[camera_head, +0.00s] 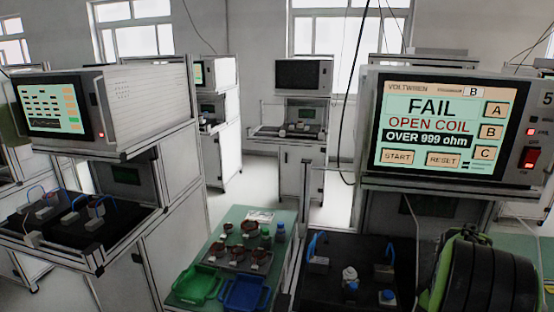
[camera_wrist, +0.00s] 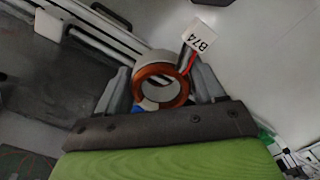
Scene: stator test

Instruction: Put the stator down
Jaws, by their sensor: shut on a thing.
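My gripper (camera_wrist: 162,98) is shut on a stator (camera_wrist: 145,88), with one grey finger on each side of it. The stator is a ring with a pale outer shell and copper windings inside. Red and black leads run from it to a white tag (camera_wrist: 201,36) reading B74. In the head view, my green and black arm stands at the lower right; the gripper and held stator do not show there. The right tester's screen (camera_head: 440,125) reads FAIL, OPEN COIL, OVER 999 ohm. What lies directly beneath the stator is partly hidden.
A green table (camera_head: 235,215) holds a tray with several stators, small bottles, a green bin (camera_head: 197,284) and a blue bin (camera_head: 245,292). The right bench's black mat (camera_head: 325,285) carries blue-handled fixtures. Another tester (camera_head: 50,110) stands at left. Metal frame rails surround the benches.

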